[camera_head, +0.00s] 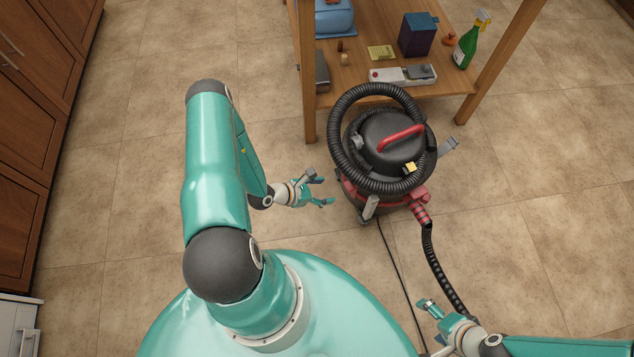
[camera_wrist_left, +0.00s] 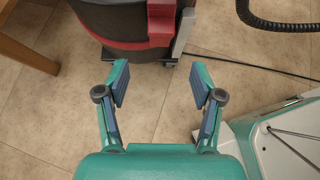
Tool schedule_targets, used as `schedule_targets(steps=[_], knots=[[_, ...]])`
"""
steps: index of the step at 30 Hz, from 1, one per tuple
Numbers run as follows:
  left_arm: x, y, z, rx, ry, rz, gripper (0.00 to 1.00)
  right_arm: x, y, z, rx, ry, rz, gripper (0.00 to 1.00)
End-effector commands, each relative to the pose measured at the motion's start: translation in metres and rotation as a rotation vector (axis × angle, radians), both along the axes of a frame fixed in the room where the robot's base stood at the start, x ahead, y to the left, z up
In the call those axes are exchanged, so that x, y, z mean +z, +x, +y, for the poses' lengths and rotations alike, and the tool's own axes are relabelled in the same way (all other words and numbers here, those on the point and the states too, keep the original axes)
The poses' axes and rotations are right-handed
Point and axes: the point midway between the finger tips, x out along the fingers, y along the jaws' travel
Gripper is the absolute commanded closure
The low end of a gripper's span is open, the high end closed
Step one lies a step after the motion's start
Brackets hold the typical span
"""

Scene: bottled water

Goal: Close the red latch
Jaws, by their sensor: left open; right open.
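A black vacuum cleaner with a red handle (camera_head: 402,137) on its lid stands on the tiled floor. A black hose is coiled around its top. Red parts show low on its body, including a red piece at the right side (camera_head: 419,193). In the left wrist view a red upright piece (camera_wrist_left: 161,22), possibly the latch, sits on the red band beside a grey strip. I cannot tell whether it is open. My left gripper (camera_head: 324,188) is open and empty, left of the vacuum and apart from it; its fingers (camera_wrist_left: 160,86) show too. My right gripper (camera_head: 432,312) is open and empty, lower right.
A wooden table (camera_head: 350,68) behind the vacuum holds a green spray bottle (camera_head: 466,46), a dark blue box (camera_head: 418,35) and other small items. A black hose (camera_head: 430,250) and a thin cable cross the floor near the vacuum. Brown cabinets (camera_head: 35,120) stand at left.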

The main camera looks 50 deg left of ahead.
Motion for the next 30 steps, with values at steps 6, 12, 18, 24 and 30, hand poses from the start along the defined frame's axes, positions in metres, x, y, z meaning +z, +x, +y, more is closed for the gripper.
schedule_targets(steps=[6, 12, 18, 24, 30], knots=[[0.013, -0.017, 0.006, 0.0, 0.001, 0.0, 0.33, 0.0, 0.0, 0.0, 0.0, 0.0, 0.0, 0.12], [0.015, -0.02, 0.007, 0.0, 0.001, -0.001, 0.33, 0.0, 0.0, 0.0, 0.0, 0.0, 0.0, 0.12], [0.015, -0.019, 0.007, 0.001, 0.0, -0.001, 0.33, -0.001, 0.0, 0.0, 0.0, 0.0, 0.0, 0.12], [0.016, -0.019, 0.003, -0.013, -0.004, -0.002, 0.33, -0.001, 0.0, 0.0, 0.0, 0.0, 0.0, 0.12], [0.033, -0.017, -0.052, -0.243, -0.06, -0.002, 0.33, 0.0, 0.0, 0.0, 0.0, 0.0, 0.0, 0.12]])
